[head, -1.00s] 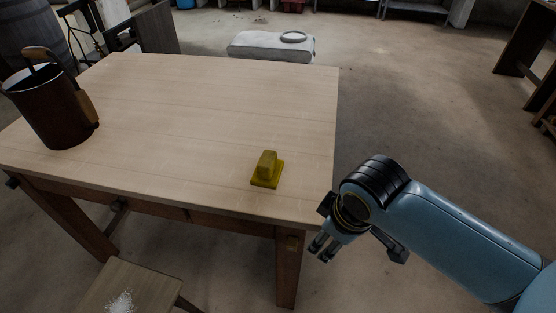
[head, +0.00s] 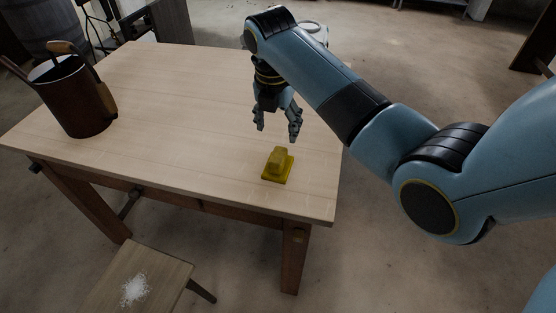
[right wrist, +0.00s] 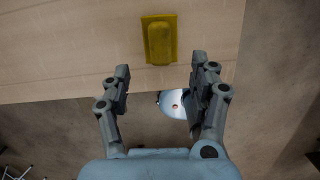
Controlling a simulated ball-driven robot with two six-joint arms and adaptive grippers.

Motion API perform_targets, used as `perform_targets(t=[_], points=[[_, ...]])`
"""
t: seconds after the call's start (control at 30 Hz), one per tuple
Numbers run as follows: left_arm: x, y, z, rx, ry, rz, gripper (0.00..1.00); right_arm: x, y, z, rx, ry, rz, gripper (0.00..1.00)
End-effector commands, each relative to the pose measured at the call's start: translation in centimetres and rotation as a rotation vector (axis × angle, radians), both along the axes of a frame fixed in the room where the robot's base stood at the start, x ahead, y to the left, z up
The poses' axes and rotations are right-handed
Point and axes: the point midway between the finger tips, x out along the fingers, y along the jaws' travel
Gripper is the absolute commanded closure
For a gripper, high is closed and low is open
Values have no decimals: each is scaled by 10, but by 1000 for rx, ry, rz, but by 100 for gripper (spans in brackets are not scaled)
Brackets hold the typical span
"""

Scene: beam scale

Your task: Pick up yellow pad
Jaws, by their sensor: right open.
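The yellow pad (head: 277,165) lies on the wooden table near its front right corner. It has a flat base with a raised block on top. It also shows in the right wrist view (right wrist: 159,40), ahead of the fingertips and roughly centred between them. My right gripper (head: 277,136) is open and empty, above the table and the pad, fingers pointing down. Its two fingers show apart in the right wrist view (right wrist: 160,75). My left gripper is not in view.
A dark brown bucket (head: 75,100) with a wooden handle stands at the table's left. A stool (head: 160,280) with white grains on it stands in front of the table (head: 180,90). The table's middle is clear.

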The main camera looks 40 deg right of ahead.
Motion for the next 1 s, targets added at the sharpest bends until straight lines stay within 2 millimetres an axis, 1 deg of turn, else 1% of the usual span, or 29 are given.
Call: perform_targets(t=[0.07,0.2,0.3,0.47,0.63,0.7,0.8,1.0], points=[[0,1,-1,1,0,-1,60,2,-1,-9,-3,9,23,38],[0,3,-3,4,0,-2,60,4,-4,-33,-2,10,26,38],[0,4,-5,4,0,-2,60,5,-5,-46,-3,7,25,38],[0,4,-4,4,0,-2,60,5,-5,-58,-3,7,25,38],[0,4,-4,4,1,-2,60,2,-3,-85,-2,9,25,38],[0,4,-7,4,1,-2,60,4,-5,-95,-3,7,24,38],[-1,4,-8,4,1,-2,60,5,-6,-103,-3,5,24,38],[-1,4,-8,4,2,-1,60,5,-6,-104,-3,4,25,38]])
